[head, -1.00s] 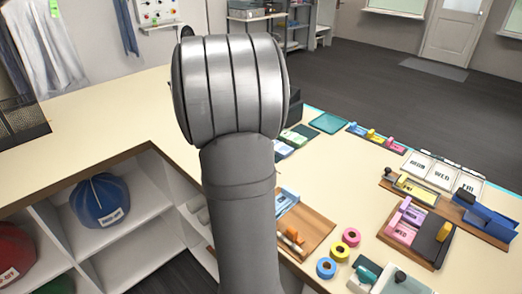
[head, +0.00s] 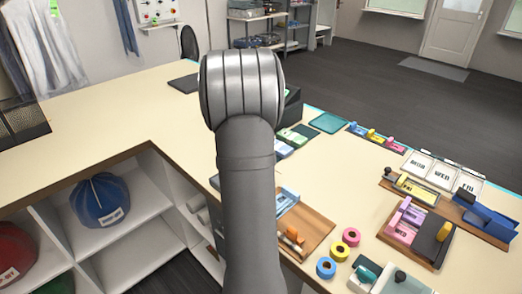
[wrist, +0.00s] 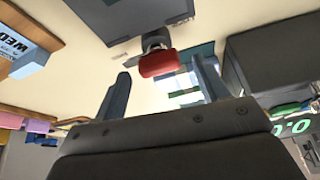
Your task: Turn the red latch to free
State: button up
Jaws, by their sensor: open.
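The red latch (wrist: 158,62) shows in the wrist view as a small rounded red block on a dark mount, below a grey panel (wrist: 130,15). My gripper (wrist: 161,68) is open, with one finger on each side of the latch in the picture. The fingertips look apart from it; I cannot tell the depth between them. In the head view my arm hides the latch and the gripper.
A dark box (wrist: 268,60) stands to the right in the wrist view. In the head view, colored tape rolls (head: 338,251), a wooden board (head: 307,230) and label trays (head: 416,230) crowd the counter's right side. The counter's left part (head: 110,115) is mostly clear.

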jog(key=shift+w+d+f, duration=0.1)
jog(key=shift+d+f, duration=0.05)
jog(key=shift+f, duration=0.3)
jog(key=c, duration=1)
jog(key=shift+n+t, duration=0.3)
jog(key=shift+n, duration=0.4)
jog(key=o, duration=1)
